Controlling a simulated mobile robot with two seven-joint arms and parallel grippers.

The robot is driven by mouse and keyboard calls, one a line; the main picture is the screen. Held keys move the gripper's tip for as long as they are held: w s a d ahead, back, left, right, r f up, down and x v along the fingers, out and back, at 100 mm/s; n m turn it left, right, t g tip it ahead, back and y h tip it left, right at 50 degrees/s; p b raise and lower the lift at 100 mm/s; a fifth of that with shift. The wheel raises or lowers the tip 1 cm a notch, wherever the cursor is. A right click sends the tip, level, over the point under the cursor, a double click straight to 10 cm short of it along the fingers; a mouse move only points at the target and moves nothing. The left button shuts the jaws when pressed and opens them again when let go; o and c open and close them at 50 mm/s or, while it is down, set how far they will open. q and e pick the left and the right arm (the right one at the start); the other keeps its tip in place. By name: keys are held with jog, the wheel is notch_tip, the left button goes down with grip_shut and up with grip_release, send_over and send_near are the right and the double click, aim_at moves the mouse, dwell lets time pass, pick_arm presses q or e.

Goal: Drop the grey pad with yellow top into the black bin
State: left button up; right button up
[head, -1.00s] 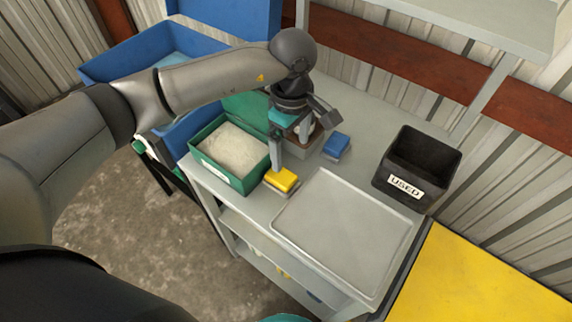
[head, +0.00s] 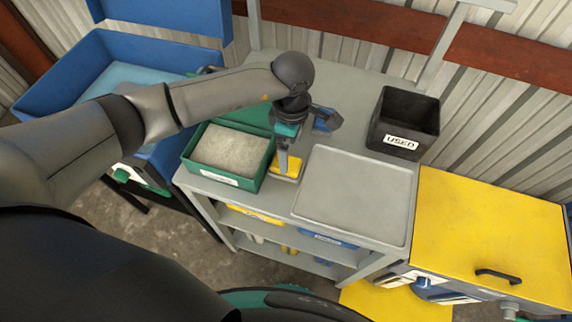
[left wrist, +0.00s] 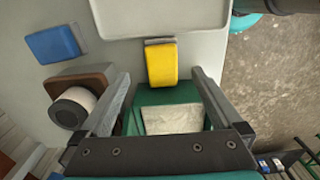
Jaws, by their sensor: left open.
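The grey pad with yellow top (head: 288,167) lies on the grey bench, between the green box and the flat tray. It also shows in the left wrist view (left wrist: 161,65), ahead of and between my open fingers. My left gripper (head: 289,160) is open and empty, pointing down close above the pad, partly covering it in the head view. Its two fingers also show in the left wrist view (left wrist: 160,77). The black bin (head: 387,128), labelled USED, stands upright at the bench's back right, apart from the gripper. My right gripper is not in view.
The green box (head: 226,180) with pale contents is just left of the pad. The flat grey tray (head: 350,195) is right of it. A blue-topped pad (left wrist: 53,44) and a brown block with a white-and-black round part (left wrist: 77,102) are near the gripper.

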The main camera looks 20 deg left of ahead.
aim_at(290, 164)
pick_arm(q)
notch_tip(290, 164, down, 2)
jog(key=shift+f, duration=0.2)
notch_tip(290, 164, down, 4)
jog(key=shift+s+f, duration=0.15)
jog(key=shift+f, duration=0.35)
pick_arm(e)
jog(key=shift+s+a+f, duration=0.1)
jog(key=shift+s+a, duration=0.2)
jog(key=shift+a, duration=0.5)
